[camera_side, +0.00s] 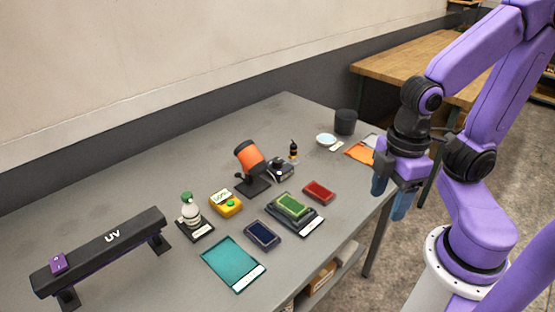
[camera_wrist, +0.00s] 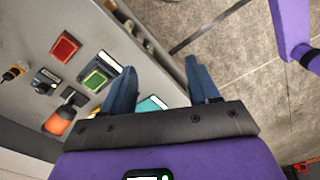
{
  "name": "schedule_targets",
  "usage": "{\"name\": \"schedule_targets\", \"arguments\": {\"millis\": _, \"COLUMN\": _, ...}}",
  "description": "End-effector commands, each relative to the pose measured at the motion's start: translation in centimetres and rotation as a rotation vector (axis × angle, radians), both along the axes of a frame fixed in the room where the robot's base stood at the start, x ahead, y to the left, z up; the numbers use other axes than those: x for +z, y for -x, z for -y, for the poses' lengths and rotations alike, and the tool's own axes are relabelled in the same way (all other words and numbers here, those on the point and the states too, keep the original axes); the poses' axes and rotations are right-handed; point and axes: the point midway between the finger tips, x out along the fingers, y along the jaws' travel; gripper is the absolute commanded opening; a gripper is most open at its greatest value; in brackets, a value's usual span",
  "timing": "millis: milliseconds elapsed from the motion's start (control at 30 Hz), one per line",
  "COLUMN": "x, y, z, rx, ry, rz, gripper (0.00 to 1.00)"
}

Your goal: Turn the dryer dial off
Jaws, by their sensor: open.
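The dryer (camera_side: 250,155) is an orange cylinder tilted on a black stand near the middle of the grey table. It also shows in the wrist view (camera_wrist: 59,121), at the left. A small dark control box (camera_side: 281,171) stands just right of the dryer; it shows in the wrist view too (camera_wrist: 45,81). A dial seems to be on its top, but it is too small to read its setting. My gripper (camera_side: 391,192) is open and empty beyond the table's right edge, well apart from the dryer.
A green pad (camera_side: 292,205) on a dark tray, a red pad (camera_side: 319,192) and a navy pad (camera_side: 262,234) lie right and front of the dryer.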

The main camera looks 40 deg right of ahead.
Motion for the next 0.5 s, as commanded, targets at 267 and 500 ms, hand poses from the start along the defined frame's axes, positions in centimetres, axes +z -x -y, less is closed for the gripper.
{"name": "schedule_targets", "arguments": {"millis": 267, "x": 1.5, "y": -6.6, "z": -2.7, "rx": -0.338, "ry": 0.003, "rz": -0.006, "gripper": 0.6}}
{"name": "schedule_targets", "arguments": {"millis": 500, "x": 2.6, "y": -14.7, "z": -3.7, "rx": -0.72, "ry": 0.005, "rz": -0.014, "gripper": 0.6}}
